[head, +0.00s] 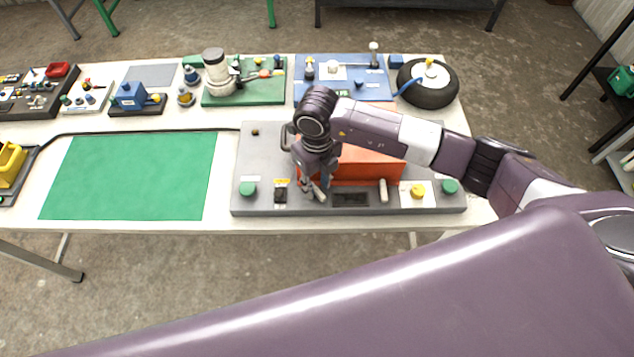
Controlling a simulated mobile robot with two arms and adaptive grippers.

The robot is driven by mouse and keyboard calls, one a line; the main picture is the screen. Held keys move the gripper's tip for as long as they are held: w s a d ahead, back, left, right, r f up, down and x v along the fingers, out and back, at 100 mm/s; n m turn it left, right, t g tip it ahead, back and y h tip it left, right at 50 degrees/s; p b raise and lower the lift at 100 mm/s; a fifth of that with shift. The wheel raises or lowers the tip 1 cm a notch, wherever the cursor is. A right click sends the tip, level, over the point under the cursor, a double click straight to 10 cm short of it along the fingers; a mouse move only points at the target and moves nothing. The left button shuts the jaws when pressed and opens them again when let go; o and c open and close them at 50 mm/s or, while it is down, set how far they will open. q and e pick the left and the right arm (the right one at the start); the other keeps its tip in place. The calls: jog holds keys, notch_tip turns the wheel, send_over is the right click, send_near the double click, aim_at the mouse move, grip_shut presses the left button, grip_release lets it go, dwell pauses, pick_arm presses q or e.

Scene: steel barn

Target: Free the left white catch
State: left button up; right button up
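A grey base plate (330,207) on the table carries an orange box (372,165). A white upright catch (383,190) stands at the box's front right. A pale piece (318,192), seemingly the left white catch, shows at the box's front left, mostly hidden by my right gripper (314,193). The gripper points down right at this piece. Its fingers are small and dark here, and I cannot tell whether they grip the piece. My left gripper is not in view.
The plate also has green knobs (247,188), a yellow button (417,191) and a dark handle (287,137). A green mat (130,175) lies clear on the left. Behind stand a green board (245,93), a blue board (372,86) and a black wheel (428,92).

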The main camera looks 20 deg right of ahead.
jog(key=shift+f, duration=0.65)
grip_shut()
